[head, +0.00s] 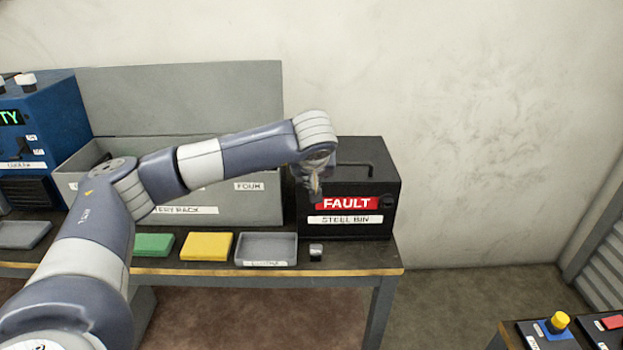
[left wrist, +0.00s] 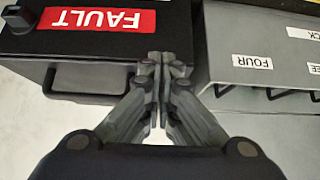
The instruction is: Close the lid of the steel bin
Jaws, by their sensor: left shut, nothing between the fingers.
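The steel bin (head: 347,200) is a black box at the right end of the bench, with a red FAULT label and a STEEL BIN label on its front. Its flat top with a dark bar handle looks lowered onto the box; no opening shows. The bin also shows upside down in the left wrist view (left wrist: 100,52). My left gripper (head: 316,190) is shut and empty, pointing down at the bin's front left side. My right gripper is out of view.
A grey battery rack (head: 232,205) stands left of the bin, close beside it. A grey tray (head: 265,249), a yellow pad (head: 207,246) and a green pad (head: 154,244) lie along the front of the bench. A blue unit (head: 45,125) stands far left.

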